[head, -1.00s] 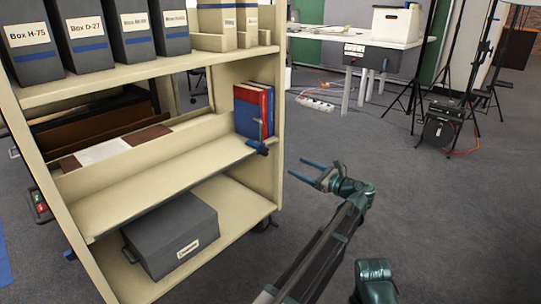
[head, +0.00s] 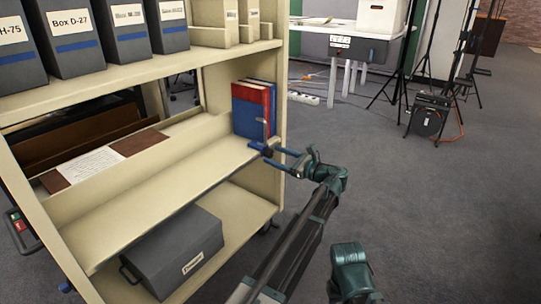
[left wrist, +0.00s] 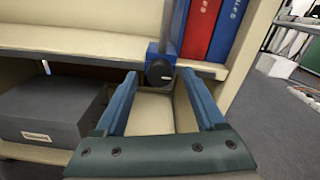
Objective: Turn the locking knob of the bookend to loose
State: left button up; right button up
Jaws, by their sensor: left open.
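Which way the knob is turned is too small to tell. My right gripper is not in view.
Red and blue books (head: 253,108) stand beside the bookend on the cream shelf cart (head: 160,180). A grey lidded box (head: 178,250) sits on the bottom shelf, and labelled grey boxes (head: 125,30) stand on top. Open floor (head: 420,200) lies to the right.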

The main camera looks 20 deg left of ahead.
pick_arm(q)
grip_shut()
jog(key=shift+n, duration=0.3)
jog(key=n, duration=0.3)
jog(key=shift+n, duration=0.4)
jog(key=n, duration=0.4)
jog(key=shift+n, duration=0.3)
jog(key=n, duration=0.4)
jog(key=shift+f+n, duration=0.1)
jog(key=shift+n, duration=2.3)
